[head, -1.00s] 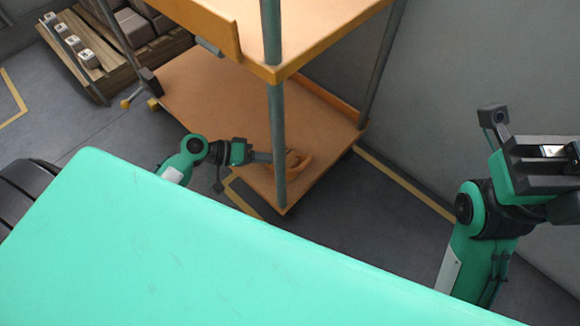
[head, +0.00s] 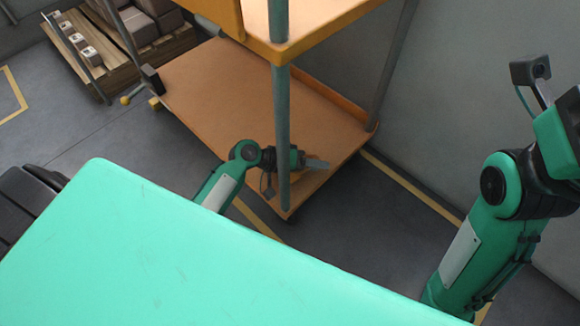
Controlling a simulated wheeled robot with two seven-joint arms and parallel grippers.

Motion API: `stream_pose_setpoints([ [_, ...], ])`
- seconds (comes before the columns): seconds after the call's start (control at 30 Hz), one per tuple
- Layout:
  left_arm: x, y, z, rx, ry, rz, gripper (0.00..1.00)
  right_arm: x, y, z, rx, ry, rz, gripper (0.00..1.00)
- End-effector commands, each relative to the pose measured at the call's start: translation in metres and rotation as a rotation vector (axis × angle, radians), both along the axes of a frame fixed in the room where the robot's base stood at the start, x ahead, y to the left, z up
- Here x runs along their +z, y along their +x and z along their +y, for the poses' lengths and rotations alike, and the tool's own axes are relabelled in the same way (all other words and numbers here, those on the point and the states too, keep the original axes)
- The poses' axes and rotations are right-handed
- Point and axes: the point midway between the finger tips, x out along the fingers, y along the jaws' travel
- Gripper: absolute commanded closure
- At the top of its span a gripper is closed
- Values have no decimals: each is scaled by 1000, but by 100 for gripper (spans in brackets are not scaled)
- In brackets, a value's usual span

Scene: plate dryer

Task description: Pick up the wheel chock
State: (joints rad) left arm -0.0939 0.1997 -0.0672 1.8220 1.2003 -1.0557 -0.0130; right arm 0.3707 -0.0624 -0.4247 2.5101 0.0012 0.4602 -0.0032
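My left gripper (head: 318,164) reaches over the near right corner of the cart's lower shelf, just right of the front post. The wheel chock is orange-brown like the shelf. It is mostly hidden now by my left gripper and the post, with at most a small part showing under the fingers. The fingers look like one grey shape, so I cannot tell whether they are open or hold the chock. My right gripper (head: 563,130) is at the right edge, raised and partly cut off, with its fingertips out of frame.
The orange cart has a lower shelf (head: 215,90), an upper shelf (head: 315,18) and a grey front post (head: 281,125) close to my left gripper. A grey wall stands at the right. A pallet with boxes (head: 95,55) is at the back left. Most of the lower shelf is clear.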

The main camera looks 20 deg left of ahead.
Motion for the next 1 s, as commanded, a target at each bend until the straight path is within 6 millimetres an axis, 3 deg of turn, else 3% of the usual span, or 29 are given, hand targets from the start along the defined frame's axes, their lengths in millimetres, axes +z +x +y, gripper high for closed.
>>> stream_pose_setpoints([
  [0.3, -2, 2, -4, 0, 1, 1, 62, 2, -1, -1, 1, 4, -5, 100],
  [0.5, -2, 2, -4, 0, 1, 1, 100, 1, -1, -1, 0, 4, -5, 100],
  [1.0, -2, 2, -3, 0, 2, 1, 100, 1, -1, -1, 0, 4, -5, 100],
])
